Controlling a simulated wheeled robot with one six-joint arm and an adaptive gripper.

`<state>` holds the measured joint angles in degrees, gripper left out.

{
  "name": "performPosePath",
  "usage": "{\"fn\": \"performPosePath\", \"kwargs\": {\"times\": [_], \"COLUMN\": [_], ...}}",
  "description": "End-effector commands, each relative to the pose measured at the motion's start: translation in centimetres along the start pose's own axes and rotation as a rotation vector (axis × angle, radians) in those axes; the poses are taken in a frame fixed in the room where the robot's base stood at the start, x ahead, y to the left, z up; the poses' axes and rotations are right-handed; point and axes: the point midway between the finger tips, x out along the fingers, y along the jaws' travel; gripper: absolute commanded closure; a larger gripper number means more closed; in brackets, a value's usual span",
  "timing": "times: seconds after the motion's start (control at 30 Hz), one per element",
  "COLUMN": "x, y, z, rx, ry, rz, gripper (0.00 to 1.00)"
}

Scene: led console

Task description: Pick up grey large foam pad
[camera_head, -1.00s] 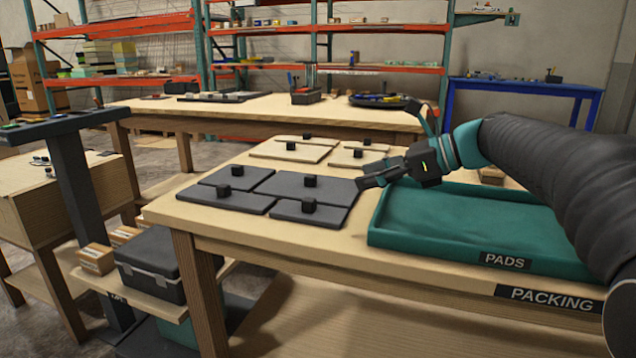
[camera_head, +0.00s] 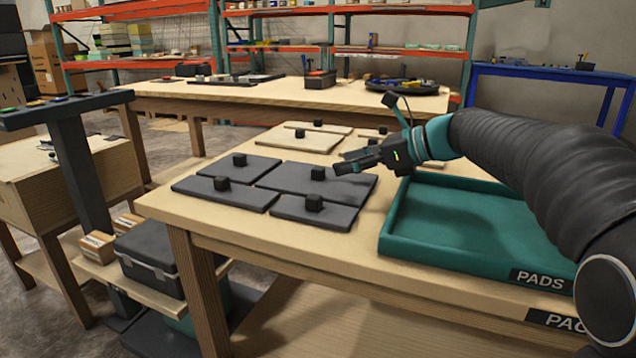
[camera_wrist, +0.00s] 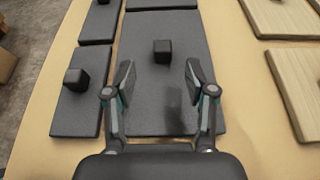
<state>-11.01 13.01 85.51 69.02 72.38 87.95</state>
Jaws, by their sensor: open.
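Several grey pads with black cube knobs lie flat on the wooden table. The large grey pad (camera_head: 292,181) is the back right one of the grey group; in the wrist view the large pad (camera_wrist: 150,98) fills the middle, its knob (camera_wrist: 163,51) ahead of the fingertips. My gripper (camera_head: 345,162) is open and empty, above the right end of this pad and pointing left. In the wrist view, the two fingers of my gripper (camera_wrist: 159,76) are spread, with the knob beyond and between them. The fingers hide parts of the pad's sides.
Smaller grey pads adjoin it: one in front (camera_head: 330,219), one front left (camera_head: 240,197), one back left (camera_head: 262,164). Light wooden pads (camera_head: 300,139) lie behind. A green tray (camera_head: 440,255) labelled PADS stands right, under my arm. The near left table strip (camera_head: 180,207) is bare.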

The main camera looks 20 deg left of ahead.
Motion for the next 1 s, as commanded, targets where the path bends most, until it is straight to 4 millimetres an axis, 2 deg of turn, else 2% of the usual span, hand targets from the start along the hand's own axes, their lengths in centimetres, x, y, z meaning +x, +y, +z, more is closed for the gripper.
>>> {"fn": "performPosePath", "kwargs": {"times": [0.27, 0.53, 0.8, 1.0], "x": [1.7, 5.3, 5.7, 5.7], "y": [-0.1, -0.3, -0.3, -0.3], "z": [-0.1, -0.2, -0.2, -0.2], "rx": [-0.002, -0.002, -0.001, -0.002], "ry": [0.000, 0.001, 0.001, 0.001], "rz": [0.004, 0.004, 0.002, 0.002], "gripper": [0.45, 0.45, 0.45, 0.95]}}
